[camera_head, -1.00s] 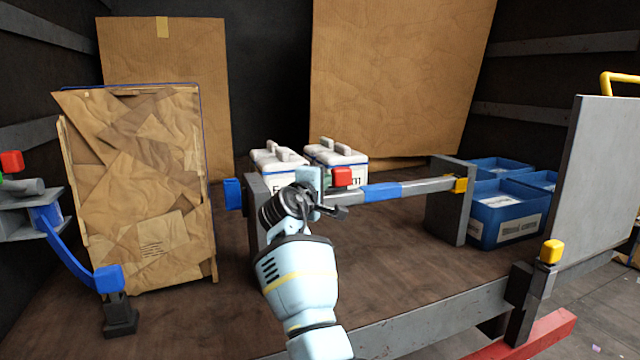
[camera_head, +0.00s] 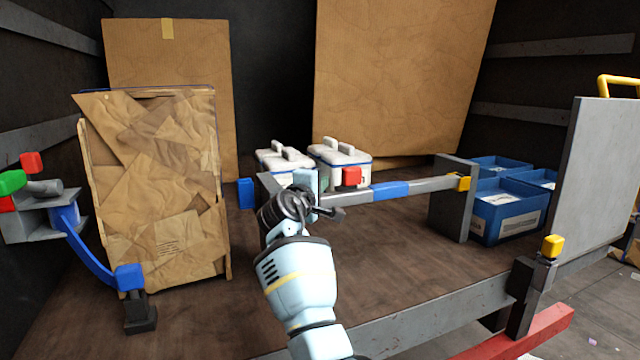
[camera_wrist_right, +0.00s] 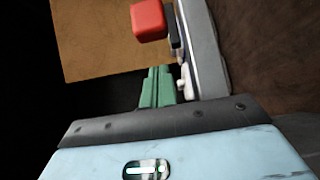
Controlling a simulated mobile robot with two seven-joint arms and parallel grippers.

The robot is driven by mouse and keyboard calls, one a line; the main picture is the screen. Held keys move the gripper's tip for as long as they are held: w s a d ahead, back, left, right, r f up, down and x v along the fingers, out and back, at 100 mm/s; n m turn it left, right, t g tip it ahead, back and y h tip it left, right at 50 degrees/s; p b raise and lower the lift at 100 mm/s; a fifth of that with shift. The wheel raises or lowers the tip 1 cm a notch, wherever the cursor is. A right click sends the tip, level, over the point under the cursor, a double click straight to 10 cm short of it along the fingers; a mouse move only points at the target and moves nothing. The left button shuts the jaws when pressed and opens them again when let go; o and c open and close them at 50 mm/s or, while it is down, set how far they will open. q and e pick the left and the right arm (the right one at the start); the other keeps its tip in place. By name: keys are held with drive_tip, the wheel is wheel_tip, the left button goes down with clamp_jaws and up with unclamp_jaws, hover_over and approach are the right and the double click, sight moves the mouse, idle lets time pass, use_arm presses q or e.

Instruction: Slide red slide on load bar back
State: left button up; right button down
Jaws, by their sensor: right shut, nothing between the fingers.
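The load bar (camera_head: 428,186) runs across the truck bed between two grey posts, with a blue section on it. The red slide (camera_head: 351,176) is a block standing up on the bar's left part; it also shows at the top of the right wrist view (camera_wrist_right: 148,20). My right gripper (camera_head: 325,182) is just left of the red slide, not around it. In the wrist view its green fingers (camera_wrist_right: 157,85) are together and empty, beside the bar and short of the slide. The wrist hides the bar's left end. My left gripper is not in view.
White boxes (camera_head: 340,153) stand behind the bar. Blue crates (camera_head: 507,211) sit right of the far post. A wrapped carton (camera_head: 155,190) stands at left near a blue lever (camera_head: 128,277). A grey panel (camera_head: 598,180) bounds the right. The bed in front of the bar is clear.

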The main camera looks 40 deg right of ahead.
drive_tip(key=v, duration=1)
idle(0.3)
